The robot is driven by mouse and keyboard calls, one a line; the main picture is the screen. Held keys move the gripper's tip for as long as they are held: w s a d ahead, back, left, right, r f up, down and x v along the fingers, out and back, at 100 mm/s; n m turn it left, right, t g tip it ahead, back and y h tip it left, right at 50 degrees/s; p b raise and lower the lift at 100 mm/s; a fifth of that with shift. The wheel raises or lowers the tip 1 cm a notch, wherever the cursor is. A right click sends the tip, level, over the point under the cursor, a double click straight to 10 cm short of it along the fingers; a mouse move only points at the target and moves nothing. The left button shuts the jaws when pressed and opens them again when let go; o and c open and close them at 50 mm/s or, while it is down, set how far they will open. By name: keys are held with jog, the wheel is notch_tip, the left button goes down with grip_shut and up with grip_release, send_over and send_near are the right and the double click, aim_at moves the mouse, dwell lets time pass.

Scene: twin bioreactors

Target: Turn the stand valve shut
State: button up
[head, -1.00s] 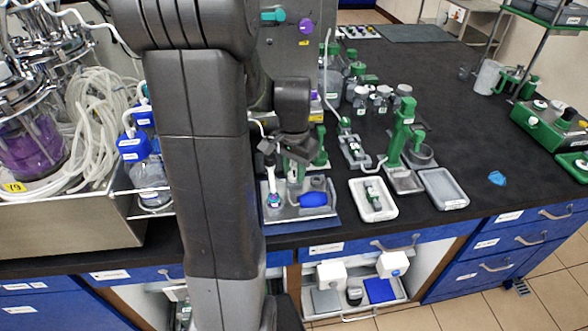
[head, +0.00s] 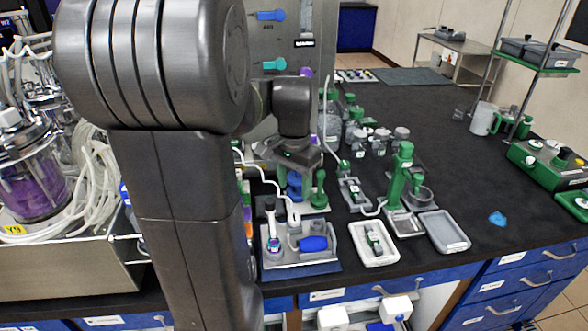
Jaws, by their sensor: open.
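My gripper (head: 300,160) hangs open and empty over the bench, above a green-based stand (head: 316,209) with blue round parts (head: 294,184) and a green upright part (head: 319,190). Its fingers are small and dark, and it is not clear whether they touch anything. A small inline fitting with green ends (head: 352,193) lies in a grey holder to the right, with tubing leading to it. A tall green stand (head: 400,175) rises further right. I cannot tell for certain which of these parts is the stand valve, or its handle position.
Bottles (head: 378,142) stand behind. The right bench is mostly clear around a blue scrap (head: 497,218).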

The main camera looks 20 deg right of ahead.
aim_at(294, 217)
notch_tip(294, 217, up, 4)
jog(key=shift+f, duration=0.1)
dwell(0.5)
notch_tip(294, 217, down, 14)
jog(key=shift+r+b, duration=0.1)
jog(key=shift+b, duration=0.2)
dwell(0.5)
